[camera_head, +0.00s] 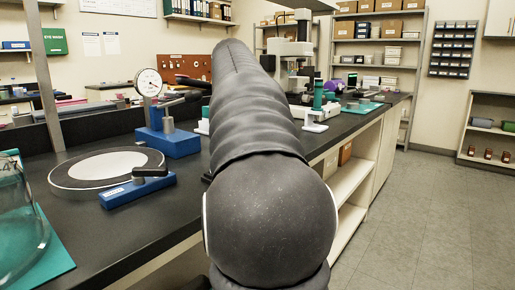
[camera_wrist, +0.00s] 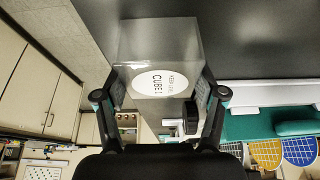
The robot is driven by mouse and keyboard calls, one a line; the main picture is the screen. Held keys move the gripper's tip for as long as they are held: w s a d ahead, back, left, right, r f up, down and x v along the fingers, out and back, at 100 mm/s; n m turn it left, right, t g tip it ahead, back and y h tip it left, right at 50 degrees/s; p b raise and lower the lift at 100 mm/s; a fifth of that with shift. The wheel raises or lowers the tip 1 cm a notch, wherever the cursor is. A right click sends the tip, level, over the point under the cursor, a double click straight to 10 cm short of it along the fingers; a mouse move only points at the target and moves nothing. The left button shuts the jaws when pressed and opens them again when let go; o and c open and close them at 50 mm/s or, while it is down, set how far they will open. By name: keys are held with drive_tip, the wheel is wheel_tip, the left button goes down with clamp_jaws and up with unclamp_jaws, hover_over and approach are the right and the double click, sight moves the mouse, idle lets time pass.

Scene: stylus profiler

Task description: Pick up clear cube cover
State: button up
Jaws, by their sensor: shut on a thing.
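In the wrist view, the clear cube cover (camera_wrist: 160,42) is a see-through grey box with a white oval label that reads "CUBE". My gripper (camera_wrist: 160,92) is shut on it, with one finger at each side of the cover. The dark bench top (camera_wrist: 262,35) shows behind and beside the cover; I cannot tell whether the cover touches it. In the head view, my own arm hides the gripper and the cover.
The black bench (camera_head: 130,222) runs along the left, with a blue dial gauge stand (camera_head: 168,140), a round plate (camera_head: 105,168) and a glass dome (camera_head: 20,225). A microscope-like instrument (camera_head: 297,50) stands further back. The floor (camera_head: 430,220) at right is clear.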

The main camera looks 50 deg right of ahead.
drive_tip(key=shift+r, duration=0.5)
wheel_tip(320, 180, up, 3)
drive_tip(key=shift+d+r, duration=0.1)
drive_tip(key=shift+r, duration=0.05)
drive_tip(key=s+d+r, duration=0.6)
drive_tip(key=s+d, duration=0.1)
drive_tip(key=d, duration=0.2)
drive_tip(key=shift+r, duration=0.3)
drive_tip(key=shift+o, duration=0.9)
drive_tip(key=c, duration=0.8)
drive_tip(key=shift+s, duration=0.2)
